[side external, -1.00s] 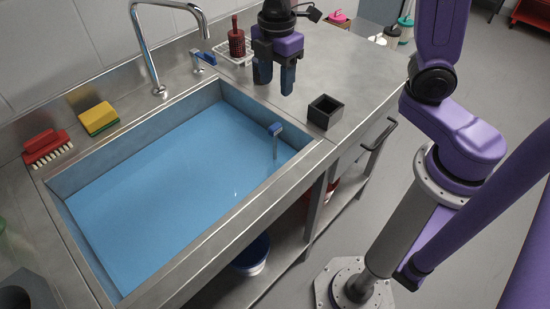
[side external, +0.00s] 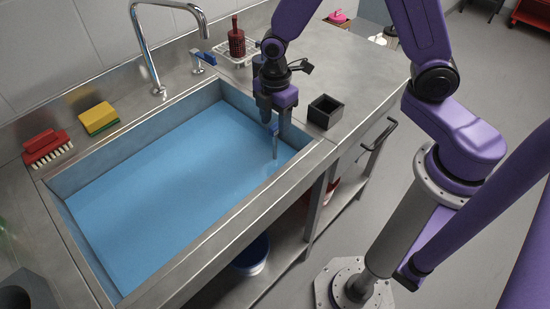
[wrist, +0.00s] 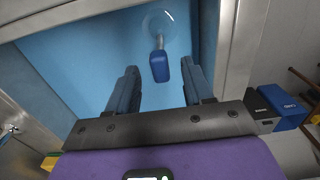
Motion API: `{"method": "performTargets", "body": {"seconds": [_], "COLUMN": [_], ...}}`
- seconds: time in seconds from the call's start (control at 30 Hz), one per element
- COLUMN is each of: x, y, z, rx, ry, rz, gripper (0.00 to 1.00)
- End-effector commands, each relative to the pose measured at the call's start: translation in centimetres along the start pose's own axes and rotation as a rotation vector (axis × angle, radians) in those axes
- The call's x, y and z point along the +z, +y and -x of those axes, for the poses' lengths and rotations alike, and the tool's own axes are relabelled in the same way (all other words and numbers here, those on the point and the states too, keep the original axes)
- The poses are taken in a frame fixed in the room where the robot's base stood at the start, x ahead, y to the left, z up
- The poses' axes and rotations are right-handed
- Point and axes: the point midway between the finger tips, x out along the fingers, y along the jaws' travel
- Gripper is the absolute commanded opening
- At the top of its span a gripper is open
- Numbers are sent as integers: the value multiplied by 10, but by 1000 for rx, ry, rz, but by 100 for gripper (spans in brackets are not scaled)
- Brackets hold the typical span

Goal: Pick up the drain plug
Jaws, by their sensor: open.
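The drain plug shows in the wrist view as a blue handle (wrist: 160,66) on a thin pale stem, rising from a round base at the sink floor. In the side view its handle (side external: 274,128) stands upright at the sink's right end. My gripper (side external: 274,120) is down at the sink's right end, its fingers close to the handle and partly overlapping it. In the wrist view my gripper (wrist: 160,85) is open, with one finger on either side of the handle's line. I see no contact with the handle.
The blue-floored sink (side external: 107,170) has raised steel edges. A black square box (side external: 325,112) stands on the counter right of the gripper. A faucet (side external: 150,55), a wire basket (side external: 236,52), a yellow sponge (side external: 99,118) and a red brush (side external: 46,147) are around the rim.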

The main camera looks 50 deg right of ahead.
Motion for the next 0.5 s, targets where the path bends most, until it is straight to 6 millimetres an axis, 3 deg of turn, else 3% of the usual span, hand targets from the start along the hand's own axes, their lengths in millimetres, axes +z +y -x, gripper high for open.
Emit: {"method": "performTargets", "body": {"seconds": [0.5], "x": [0], "y": [0], "z": [-50], "rx": [-2], "ry": [-1], "rz": [0], "gripper": [51]}}
